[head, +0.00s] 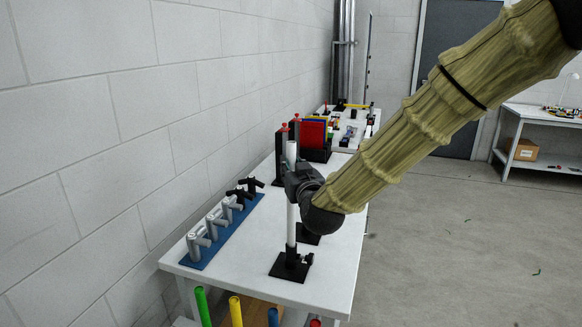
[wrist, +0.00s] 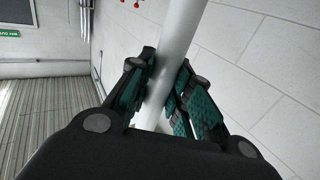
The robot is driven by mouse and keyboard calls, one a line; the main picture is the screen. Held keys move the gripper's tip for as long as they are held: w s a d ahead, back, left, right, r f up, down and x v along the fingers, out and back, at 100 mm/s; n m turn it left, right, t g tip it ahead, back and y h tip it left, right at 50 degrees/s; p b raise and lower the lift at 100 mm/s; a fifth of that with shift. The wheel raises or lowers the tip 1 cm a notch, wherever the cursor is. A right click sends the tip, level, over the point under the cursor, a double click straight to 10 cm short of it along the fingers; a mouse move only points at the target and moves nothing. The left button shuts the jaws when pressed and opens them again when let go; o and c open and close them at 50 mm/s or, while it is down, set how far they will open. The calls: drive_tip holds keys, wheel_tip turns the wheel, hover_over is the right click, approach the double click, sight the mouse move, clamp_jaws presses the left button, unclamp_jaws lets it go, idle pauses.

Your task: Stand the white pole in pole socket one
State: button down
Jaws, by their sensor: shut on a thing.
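The white pole (head: 291,225) stands close to upright in the head view. My gripper (head: 293,180) is shut on it at its upper half; in the wrist view the teal-padded fingers (wrist: 165,85) close on both sides of the pole (wrist: 178,35). The pole's lower end meets a black square-based pole socket (head: 290,267) near the table's front edge. I cannot tell whether the end is inside the socket or just above it. A second black socket (head: 308,238) sits just behind, partly hidden by the pole and my arm. No number shows on either socket.
The white table (head: 238,262) runs along a block wall. A blue rack (head: 222,235) with grey and black tools stands at left. Red, blue and black holders (head: 314,136) are behind. Green, yellow and blue tubes (head: 235,310) stand below the front edge.

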drive_tip(key=shift+f, duration=0.2)
drive_tip(key=c, duration=1.2)
unclamp_jaws()
drive_tip(key=shift+r, duration=0.1)
drive_tip(key=shift+c, duration=0.2)
